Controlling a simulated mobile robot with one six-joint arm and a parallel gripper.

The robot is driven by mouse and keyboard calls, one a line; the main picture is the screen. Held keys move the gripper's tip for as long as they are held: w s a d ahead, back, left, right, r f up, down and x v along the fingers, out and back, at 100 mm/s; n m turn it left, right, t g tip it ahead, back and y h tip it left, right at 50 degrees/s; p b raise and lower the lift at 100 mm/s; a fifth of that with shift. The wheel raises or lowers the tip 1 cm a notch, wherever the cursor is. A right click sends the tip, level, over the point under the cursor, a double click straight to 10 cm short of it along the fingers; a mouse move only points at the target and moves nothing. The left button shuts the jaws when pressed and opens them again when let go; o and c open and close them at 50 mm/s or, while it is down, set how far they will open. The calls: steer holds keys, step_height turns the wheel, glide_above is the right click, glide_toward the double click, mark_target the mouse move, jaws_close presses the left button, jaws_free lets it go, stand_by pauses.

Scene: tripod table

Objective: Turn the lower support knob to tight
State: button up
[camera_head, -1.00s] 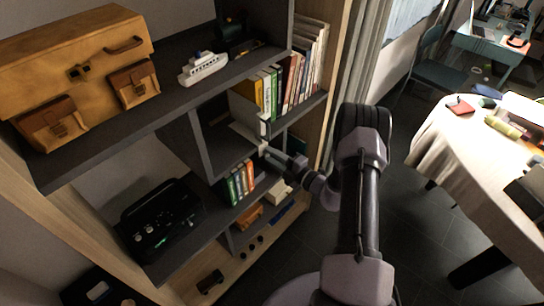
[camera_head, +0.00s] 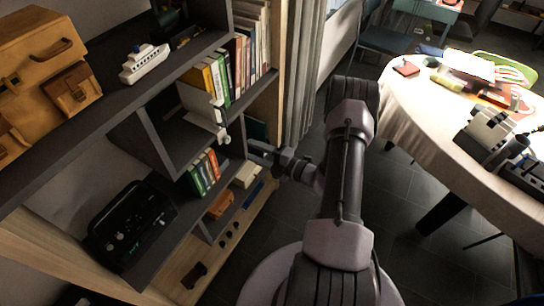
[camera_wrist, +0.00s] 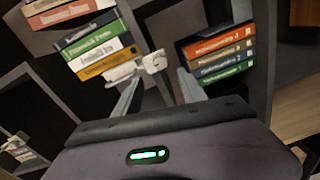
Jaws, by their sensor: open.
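A white fitting with rounded, knob-like parts stands at the front edge of the shelf divider. Its lower knob (camera_head: 224,139) shows in the head view, below an upper white part (camera_head: 217,103). In the wrist view a white knob-like part (camera_wrist: 154,62) shows between and just beyond my fingers; I cannot tell whether it is the lower one. My gripper (camera_head: 250,151) is open and empty, pointing left at the shelf, a little right of the lower knob and apart from it. The wrist view also shows its spread fingers (camera_wrist: 159,77). The knob's turn marking is too small to read.
The bookshelf holds upright books (camera_head: 252,45), short books (camera_head: 203,172), a toy ship (camera_head: 145,63), a brown case (camera_head: 38,55) and a black radio (camera_head: 130,222). A cloth-covered table (camera_head: 410,100) stands at right.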

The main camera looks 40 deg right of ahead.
steer(key=v, duration=0.8)
